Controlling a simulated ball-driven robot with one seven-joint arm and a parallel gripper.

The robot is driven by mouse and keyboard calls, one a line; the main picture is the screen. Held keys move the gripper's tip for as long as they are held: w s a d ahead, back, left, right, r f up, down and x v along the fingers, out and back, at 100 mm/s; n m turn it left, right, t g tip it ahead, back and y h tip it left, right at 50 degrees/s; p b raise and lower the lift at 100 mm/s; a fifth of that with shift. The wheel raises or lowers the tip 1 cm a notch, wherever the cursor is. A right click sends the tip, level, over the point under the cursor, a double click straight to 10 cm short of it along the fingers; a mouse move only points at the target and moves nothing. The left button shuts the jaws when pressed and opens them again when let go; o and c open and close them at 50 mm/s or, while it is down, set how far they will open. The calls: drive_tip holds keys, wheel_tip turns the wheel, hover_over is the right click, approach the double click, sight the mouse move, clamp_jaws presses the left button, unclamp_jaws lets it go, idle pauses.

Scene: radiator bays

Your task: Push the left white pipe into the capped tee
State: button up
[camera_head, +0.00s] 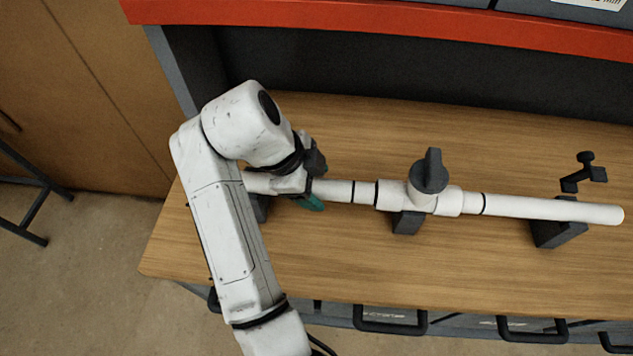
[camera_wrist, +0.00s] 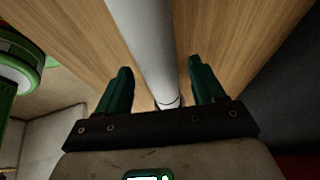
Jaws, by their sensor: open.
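The left white pipe (camera_head: 335,190) lies level across the bench, and my arm hides part of its left portion. It has a dark ring along it, and another dark ring shows where it meets the tee's left collar. The white tee (camera_head: 391,195) has a dark cap with a raised grip (camera_head: 429,172) on top. My gripper (camera_head: 312,192) is at the left pipe, left of the tee. In the wrist view, the pipe (camera_wrist: 152,45) runs between the two green fingers of my open gripper (camera_wrist: 160,72), with gaps on both sides.
Another dark block (camera_head: 408,222) stands under the tee. A red-edged shelf (camera_head: 400,22) overhangs the back. The wooden bench front (camera_head: 400,270) is clear.

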drive_tip(key=shift+d+f, duration=0.2)
drive_tip(key=shift+f, duration=0.2)
clamp_jaws()
idle(0.4)
drive_tip(key=shift+w, duration=0.1)
